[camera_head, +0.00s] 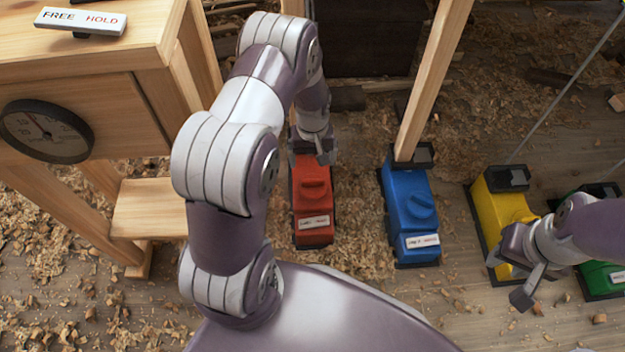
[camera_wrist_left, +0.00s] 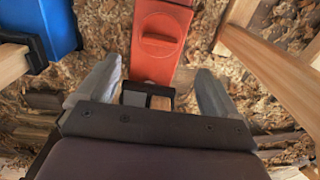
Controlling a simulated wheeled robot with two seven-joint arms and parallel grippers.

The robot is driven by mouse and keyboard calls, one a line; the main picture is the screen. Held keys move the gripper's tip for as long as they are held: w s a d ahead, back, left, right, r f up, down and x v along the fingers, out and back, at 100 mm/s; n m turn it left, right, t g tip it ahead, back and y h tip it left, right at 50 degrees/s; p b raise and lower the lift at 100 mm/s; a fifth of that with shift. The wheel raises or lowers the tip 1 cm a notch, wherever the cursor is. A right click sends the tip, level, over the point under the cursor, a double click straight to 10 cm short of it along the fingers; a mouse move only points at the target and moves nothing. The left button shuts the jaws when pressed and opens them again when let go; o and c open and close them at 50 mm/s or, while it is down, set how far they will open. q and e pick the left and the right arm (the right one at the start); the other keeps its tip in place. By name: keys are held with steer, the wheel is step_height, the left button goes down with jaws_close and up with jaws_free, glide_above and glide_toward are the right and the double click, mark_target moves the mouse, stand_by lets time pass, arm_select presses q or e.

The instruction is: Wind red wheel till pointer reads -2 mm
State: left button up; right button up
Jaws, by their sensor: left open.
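The red jack box (camera_head: 313,205) stands on the floor in the middle of the head view, with a round red wheel (camera_head: 314,186) on top and a white label at its near end. In the left wrist view the red wheel (camera_wrist_left: 159,36) lies beyond the fingertips. My left gripper (camera_head: 318,150) is over the far end of the red box, with its fingers (camera_wrist_left: 155,85) open and apart and nothing between them at the wheel. A round dial (camera_head: 46,131) hangs on the wooden stand; its pointer is too small to read. My right gripper (camera_head: 527,275) is beside the yellow box; its jaw state is unclear.
Blue (camera_head: 409,213), yellow (camera_head: 500,213) and green (camera_head: 601,272) boxes stand to the right. A wooden post (camera_head: 432,80) leans onto the blue box. A FREE/HOLD plate (camera_head: 80,21) sits on the wooden stand (camera_head: 150,100). Wood shavings cover the floor.

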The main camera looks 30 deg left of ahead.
mark_target(312, 180)
arm_select(q)
step_height(312, 180, down, 10)
steer(key=b, duration=0.6)
steer(key=shift+f, duration=0.25)
steer(key=shift+r, duration=0.1)
steer(key=c, duration=1.1)
steer(key=shift+o, duration=0.3)
